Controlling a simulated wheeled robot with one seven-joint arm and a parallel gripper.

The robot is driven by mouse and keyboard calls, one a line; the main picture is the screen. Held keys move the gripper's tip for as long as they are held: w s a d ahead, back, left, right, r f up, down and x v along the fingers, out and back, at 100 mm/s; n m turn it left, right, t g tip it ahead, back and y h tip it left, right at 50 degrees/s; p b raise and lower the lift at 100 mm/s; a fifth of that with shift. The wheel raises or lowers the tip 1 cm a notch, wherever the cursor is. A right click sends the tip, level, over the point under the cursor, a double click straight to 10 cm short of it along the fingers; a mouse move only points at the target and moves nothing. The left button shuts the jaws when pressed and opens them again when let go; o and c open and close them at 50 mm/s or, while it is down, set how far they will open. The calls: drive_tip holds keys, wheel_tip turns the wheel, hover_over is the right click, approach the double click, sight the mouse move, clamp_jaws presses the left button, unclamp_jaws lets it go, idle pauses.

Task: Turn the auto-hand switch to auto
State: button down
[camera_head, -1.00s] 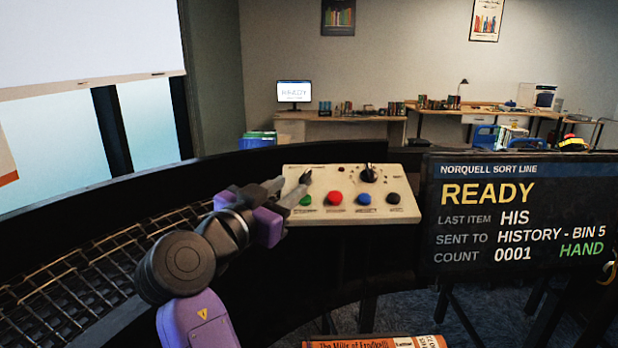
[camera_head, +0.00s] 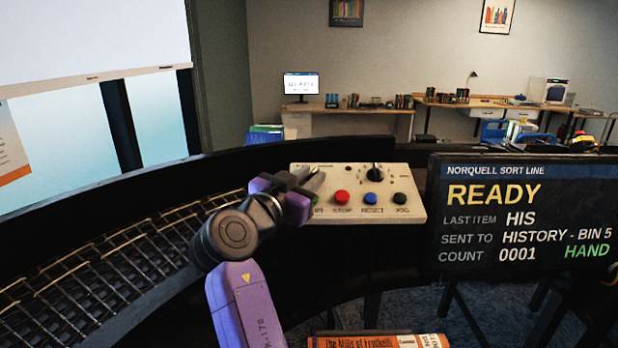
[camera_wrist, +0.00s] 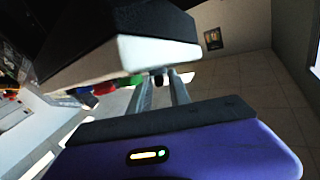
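A cream control panel (camera_head: 410,207) stands in the middle of the head view, its upper left partly hidden by my gripper. A black knob (camera_head: 376,172) with a dial sits at its upper right. My gripper (camera_head: 308,180) is at the panel's upper left, near the covered green button. In the wrist view, the two grey fingers (camera_wrist: 162,92) are apart. A small dark part (camera_wrist: 157,80), possibly the switch, shows between them; contact cannot be told. The display screen (camera_head: 525,212) reads READY and, in green, HAND.
Red (camera_head: 342,198), blue (camera_head: 373,201) and black (camera_head: 400,199) buttons line the panel's front, right of my gripper. A wire-mesh conveyor (camera_head: 110,262) curves along the left. An orange book (camera_head: 375,341) lies at the bottom. Desks stand far behind.

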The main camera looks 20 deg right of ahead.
drive_tip(key=shift+s, duration=0.1)
drive_tip(key=shift+d+n+t+y, duration=0.15)
drive_tip(key=shift+n+t+y, duration=0.55)
drive_tip(key=shift+n, duration=0.2)
drive_tip(key=n+t+y+p, duration=0.2)
drive_tip(key=n+y, duration=0.1)
drive_tip(key=shift+s+d+r, duration=0.15)
drive_tip(key=shift+d, duration=0.05)
drive_tip(key=n+t+y+p, duration=0.1)
drive_tip(key=n+y+p, duration=0.2)
drive_tip(key=shift+d+r+p, duration=0.1)
drive_tip(key=shift+d+p, duration=0.05)
drive_tip(key=shift+p, duration=0.15)
drive_tip(key=n+t+y+p, duration=0.1)
drive_tip(key=n+y+p, duration=0.1)
drive_tip(key=y, duration=0.1)
drive_tip(key=shift+s+d, duration=0.1)
drive_tip(key=shift+d, duration=0.05)
drive_tip(key=n+y, duration=0.2)
drive_tip(key=shift+d+f+n+y, duration=0.15)
drive_tip(key=shift+f+n+y, duration=0.05)
drive_tip(key=shift+n+y, duration=0.1)
drive_tip(key=shift+f+n+y, duration=0.1)
drive_tip(key=shift+n+y, duration=1.2)
drive_tip(key=shift+y, duration=0.1)
drive_tip(key=shift+y+b, duration=0.3)
